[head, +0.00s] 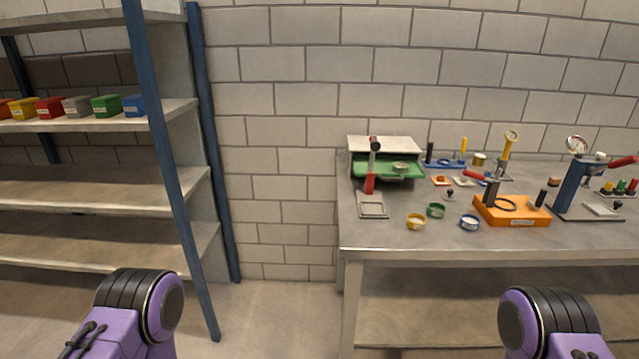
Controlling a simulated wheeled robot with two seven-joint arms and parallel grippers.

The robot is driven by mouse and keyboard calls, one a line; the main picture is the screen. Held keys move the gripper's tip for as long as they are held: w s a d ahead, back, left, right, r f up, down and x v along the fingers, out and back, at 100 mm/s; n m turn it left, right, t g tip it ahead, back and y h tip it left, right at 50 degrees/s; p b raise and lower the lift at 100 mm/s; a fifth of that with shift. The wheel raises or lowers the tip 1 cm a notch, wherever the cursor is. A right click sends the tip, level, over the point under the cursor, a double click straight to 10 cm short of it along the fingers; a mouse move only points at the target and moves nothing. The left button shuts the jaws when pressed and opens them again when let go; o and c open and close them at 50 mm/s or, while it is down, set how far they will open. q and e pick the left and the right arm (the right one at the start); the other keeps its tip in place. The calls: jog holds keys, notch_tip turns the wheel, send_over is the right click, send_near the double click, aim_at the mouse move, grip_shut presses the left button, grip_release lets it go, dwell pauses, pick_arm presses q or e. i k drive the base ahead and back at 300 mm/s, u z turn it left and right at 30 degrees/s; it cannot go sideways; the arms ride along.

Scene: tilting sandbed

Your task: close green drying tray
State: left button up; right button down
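The green drying tray (412,171) is at the back left of the workbench. It sticks out from under the top of a pale grey box-like housing (405,143), so it looks at least partly open. A small round dish (400,166) appears to rest on it. An upright tool with a red handle and black knob (374,147) stands in front of the tray and hides part of its left side. Only my two purple arms with black joints show at the bottom left and bottom right, well short of the bench. Neither gripper is in view.
The grey workbench (385,238) holds yellow, green and blue rings, an orange fixture (511,211) and a blue press (574,187). A blue-framed shelf (179,170) with coloured bins stands at left. Floor between shelf and bench is clear.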

aim_at(383, 165)
jog(key=z, duration=0.85)
jog(key=i, duration=1.75)
jog(key=u, duration=0.55)
jog(key=k, duration=0.9)
jog(key=z, duration=0.2)
jog(key=i, duration=0.45)
jog(key=u, duration=0.05)
